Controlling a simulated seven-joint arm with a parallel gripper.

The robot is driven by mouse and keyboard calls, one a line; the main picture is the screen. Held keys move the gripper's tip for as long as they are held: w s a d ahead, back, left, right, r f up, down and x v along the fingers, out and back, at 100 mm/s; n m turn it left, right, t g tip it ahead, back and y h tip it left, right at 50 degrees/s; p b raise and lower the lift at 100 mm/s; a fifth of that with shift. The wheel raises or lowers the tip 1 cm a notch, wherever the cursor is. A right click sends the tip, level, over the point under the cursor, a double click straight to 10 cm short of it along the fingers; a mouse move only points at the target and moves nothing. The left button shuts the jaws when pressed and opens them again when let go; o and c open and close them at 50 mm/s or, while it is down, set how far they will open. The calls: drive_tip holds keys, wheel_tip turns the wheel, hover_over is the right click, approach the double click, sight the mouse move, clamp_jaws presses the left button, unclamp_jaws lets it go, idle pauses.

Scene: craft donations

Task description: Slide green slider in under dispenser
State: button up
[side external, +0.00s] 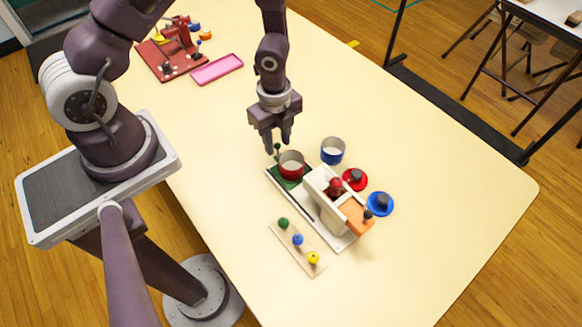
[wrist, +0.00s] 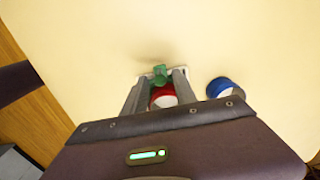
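The green slider (side external: 279,178) sits at the far end of a white track base, with a red cup (side external: 291,160) standing on it and a green knob handle (side external: 277,149) at its outer end. The white dispenser (side external: 317,183), with a red ball and an orange part, stands over the near part of the base. My gripper (side external: 278,147) is just above the handle with its fingers apart. In the wrist view the green handle (wrist: 160,73) shows between the fingertips (wrist: 160,77), and the red cup (wrist: 163,97) is partly hidden. I cannot tell whether a finger touches the handle.
A blue cup (side external: 332,150) stands right of the red one. Red (side external: 361,186) and blue (side external: 386,209) lidded discs lie right of the dispenser. A board (side external: 317,270) with colored knobs lies in front. A pink tray (side external: 217,69) and red stand (side external: 170,68) are at the back.

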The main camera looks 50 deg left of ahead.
clamp_jaws()
hover_over(305, 169)
drive_tip(key=s+d, duration=0.3)
drive_tip(key=shift+d, duration=0.15)
idle(0.7)
unclamp_jaws()
drive_tip(key=shift+r, duration=3.75)
